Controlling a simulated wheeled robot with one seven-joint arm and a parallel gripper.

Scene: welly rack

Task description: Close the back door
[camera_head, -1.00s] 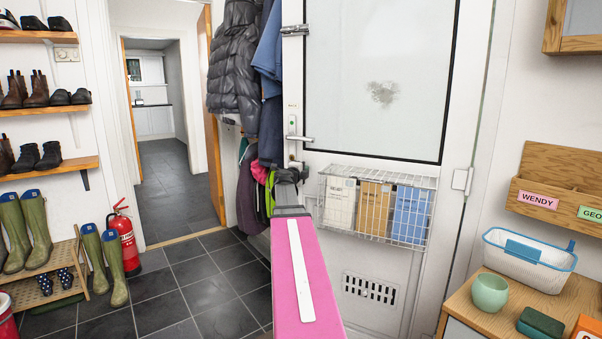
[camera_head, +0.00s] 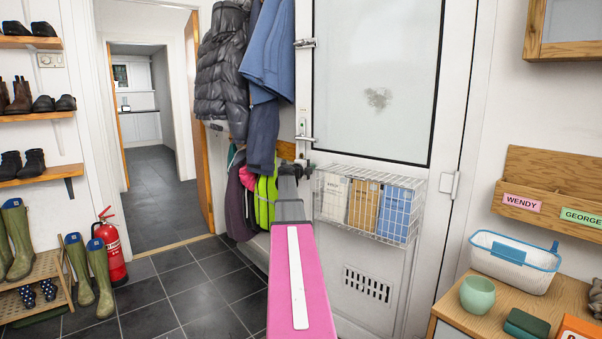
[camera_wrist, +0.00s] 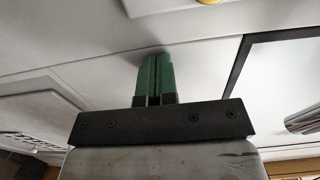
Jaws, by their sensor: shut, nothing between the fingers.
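The back door (camera_head: 322,195) is white with a frosted glass pane. It has a hinge (camera_head: 450,185) at its right side and a lever handle (camera_head: 305,139) near its left edge. Its left edge stands in front of part of the hanging coats. My gripper (camera_head: 298,168) is at the door's left edge, just below the handle. In the wrist view my gripper's green fingers (camera_wrist: 155,62) are shut and empty, with their tips close to a white surface. I cannot tell whether they touch it. My pink arm hides part of the door's lower left.
A wire basket (camera_head: 400,232) with packets hangs on the door. Coats (camera_head: 222,75) and bags hang at its left. A wooden cabinet (camera_head: 450,300) with a white basket (camera_head: 515,275) stands at the right. Boots and a fire extinguisher (camera_head: 112,255) are at the left; dark floor tiles between are clear.

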